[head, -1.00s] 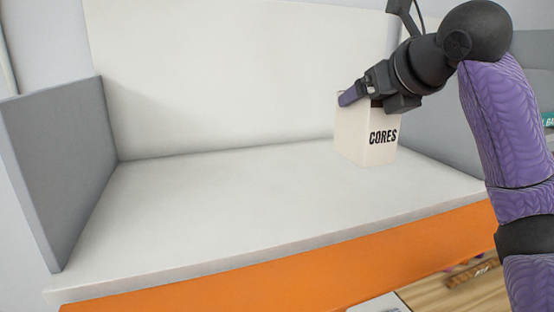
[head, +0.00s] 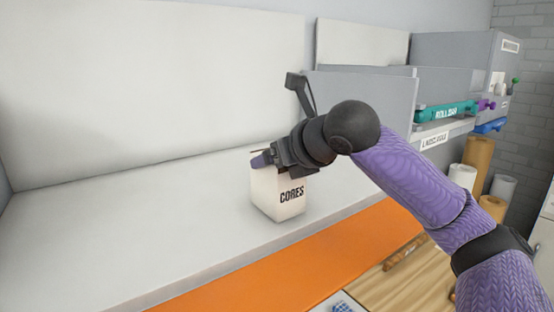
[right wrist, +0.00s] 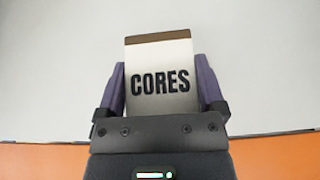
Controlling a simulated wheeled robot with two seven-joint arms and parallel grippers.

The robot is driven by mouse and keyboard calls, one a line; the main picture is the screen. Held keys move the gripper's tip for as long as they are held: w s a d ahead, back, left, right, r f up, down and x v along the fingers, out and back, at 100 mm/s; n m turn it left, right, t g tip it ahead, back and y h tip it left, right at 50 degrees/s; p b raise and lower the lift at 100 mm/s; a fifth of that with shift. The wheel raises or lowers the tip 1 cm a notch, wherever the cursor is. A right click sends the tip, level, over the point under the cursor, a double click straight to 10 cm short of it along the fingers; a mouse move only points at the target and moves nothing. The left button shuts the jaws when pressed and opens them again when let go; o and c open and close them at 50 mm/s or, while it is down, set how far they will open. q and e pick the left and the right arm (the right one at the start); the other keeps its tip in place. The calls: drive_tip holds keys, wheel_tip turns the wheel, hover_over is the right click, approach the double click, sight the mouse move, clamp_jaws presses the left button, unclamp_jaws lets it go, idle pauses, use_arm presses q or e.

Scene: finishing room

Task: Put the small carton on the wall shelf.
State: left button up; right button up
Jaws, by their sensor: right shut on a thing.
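The small carton (head: 278,197) is cream-white with "CORES" in black on its front. In the head view it is upright at the wall shelf (head: 130,240), near the shelf's right end. My right gripper (head: 263,160) is shut on the carton's upper part. In the right wrist view, the carton (right wrist: 160,85) sits between the two purple fingers (right wrist: 160,88), its brown top edge away from the camera. The carton's base looks on or very close to the shelf surface; I cannot tell if it touches. My left gripper is not in view.
The shelf left of the carton is bare. A wooden surface (head: 390,275) lies below.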

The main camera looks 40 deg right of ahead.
drive_tip(key=shift+w, duration=0.1)
drive_tip(key=shift+f, duration=0.1)
drive_tip(key=o, duration=1.2)
drive_tip(key=shift+c, duration=0.2)
drive_tip(key=shift+r, duration=0.25)
drive_tip(key=b+v, duration=0.2)
drive_tip(key=v, duration=1)
drive_tip(key=shift+b, duration=0.4)
drive_tip(key=shift+a+f, duration=0.1)
drive_tip(key=shift+f, duration=0.05)
